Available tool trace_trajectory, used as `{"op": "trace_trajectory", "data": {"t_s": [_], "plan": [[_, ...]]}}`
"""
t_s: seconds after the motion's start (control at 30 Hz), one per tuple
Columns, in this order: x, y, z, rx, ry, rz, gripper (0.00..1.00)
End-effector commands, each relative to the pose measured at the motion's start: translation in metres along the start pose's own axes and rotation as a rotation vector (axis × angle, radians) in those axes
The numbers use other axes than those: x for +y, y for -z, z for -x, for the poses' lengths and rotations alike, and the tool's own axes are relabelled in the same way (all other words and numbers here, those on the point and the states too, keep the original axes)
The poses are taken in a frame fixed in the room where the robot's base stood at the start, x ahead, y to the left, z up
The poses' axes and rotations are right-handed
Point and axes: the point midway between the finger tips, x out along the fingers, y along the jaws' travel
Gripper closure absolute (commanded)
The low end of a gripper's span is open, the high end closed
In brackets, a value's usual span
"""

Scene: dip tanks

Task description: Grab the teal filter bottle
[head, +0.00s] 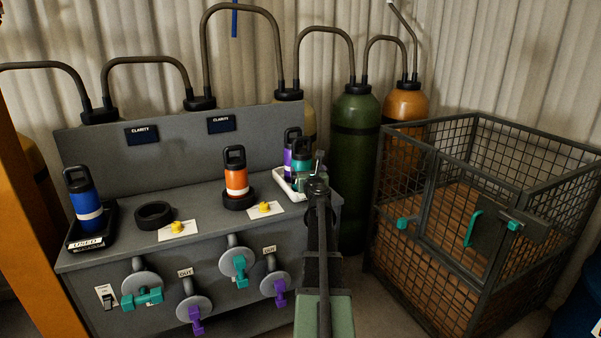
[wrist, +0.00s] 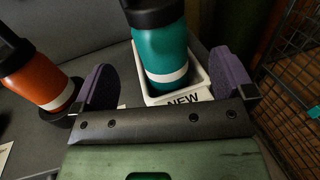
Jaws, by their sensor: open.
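The teal filter bottle (wrist: 160,52), with a black cap and a white band, stands upright in the white tray (wrist: 200,88) labelled NEW. In the head view the bottle (head: 302,158) is at the right end of the bench, partly hidden by my arm. My gripper (wrist: 165,82) is open, its two purple-padded fingers spread to the left and right of the bottle in the wrist view. The bottle appears beyond the gripper's palm, between the finger lines, with no clear contact. My gripper also shows in the head view (head: 313,174), close to the bottle.
A purple bottle (head: 289,150) stands beside the teal one. An orange bottle (head: 236,172) stands in a black ring on the bench, left of the tray. A blue bottle (head: 84,205) stands in a black USED tray (head: 110,228). A wire cage (head: 440,215) is at the right.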

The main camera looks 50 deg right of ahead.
Motion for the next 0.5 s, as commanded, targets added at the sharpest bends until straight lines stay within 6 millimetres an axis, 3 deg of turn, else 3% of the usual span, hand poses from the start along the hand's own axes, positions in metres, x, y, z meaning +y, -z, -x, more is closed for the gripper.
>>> {"op": "trace_trajectory", "data": {"t_s": [0.23, 0.5], "plan": [[0.000, 0.000, -0.048, 0.000, -0.003, 0.004, 0.00], [0.002, 0.000, -0.065, 0.000, -0.004, 0.005, 0.00]]}}
